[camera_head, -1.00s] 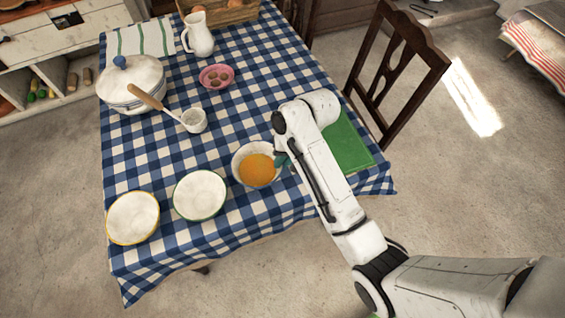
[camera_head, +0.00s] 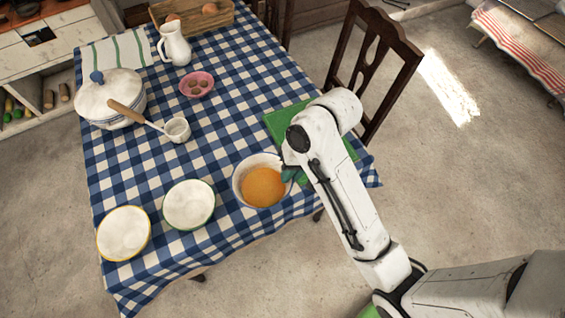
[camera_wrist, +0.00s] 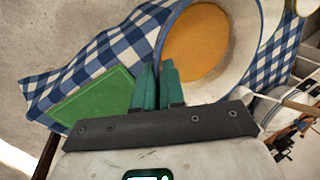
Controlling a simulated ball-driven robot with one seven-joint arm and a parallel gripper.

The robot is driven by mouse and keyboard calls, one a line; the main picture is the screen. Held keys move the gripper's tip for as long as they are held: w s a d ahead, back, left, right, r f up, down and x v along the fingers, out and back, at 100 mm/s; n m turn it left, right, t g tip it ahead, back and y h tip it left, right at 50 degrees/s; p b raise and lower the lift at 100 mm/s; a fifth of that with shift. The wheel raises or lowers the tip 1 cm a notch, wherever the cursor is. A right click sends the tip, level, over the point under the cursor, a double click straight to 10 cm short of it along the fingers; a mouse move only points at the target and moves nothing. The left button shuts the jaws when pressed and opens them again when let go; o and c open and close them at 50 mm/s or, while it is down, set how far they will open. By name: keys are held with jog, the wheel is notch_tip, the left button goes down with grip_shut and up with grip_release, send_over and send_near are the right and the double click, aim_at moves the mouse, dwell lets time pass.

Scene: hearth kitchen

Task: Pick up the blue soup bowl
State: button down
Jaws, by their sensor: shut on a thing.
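The blue soup bowl (camera_head: 245,168) is white with a blue rim and holds orange soup (camera_head: 263,187). In the head view it appears raised a little above the right front part of the table. In the wrist view the bowl (camera_wrist: 238,68) fills the upper middle and right, with its soup (camera_wrist: 197,45) in view. My gripper (camera_head: 290,173) is at the bowl's right side, partly hidden by my arm. Its teal fingers (camera_wrist: 159,80) are shut on the bowl's near wall in the wrist view.
A green-rimmed bowl (camera_head: 189,204) and a yellow-rimmed bowl (camera_head: 124,233) stand on the checked tablecloth (camera_head: 200,110) to the left. A green mat (camera_head: 285,122) and chair (camera_head: 375,65) are right.

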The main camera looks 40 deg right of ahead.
jog(key=shift+s+a+r+p, duration=0.1)
jog(key=shift+s+r+p, duration=0.2)
jog(key=shift+s, duration=0.45)
jog(key=shift+s+a+r+p, duration=0.15)
jog(key=shift+s+r, duration=0.25)
jog(key=shift+s, duration=0.4)
jog(key=shift+s+d+r+p, duration=0.1)
jog(key=shift+s+r+p, duration=0.25)
jog(key=shift+s, duration=0.4)
jog(key=shift+s, duration=0.1)
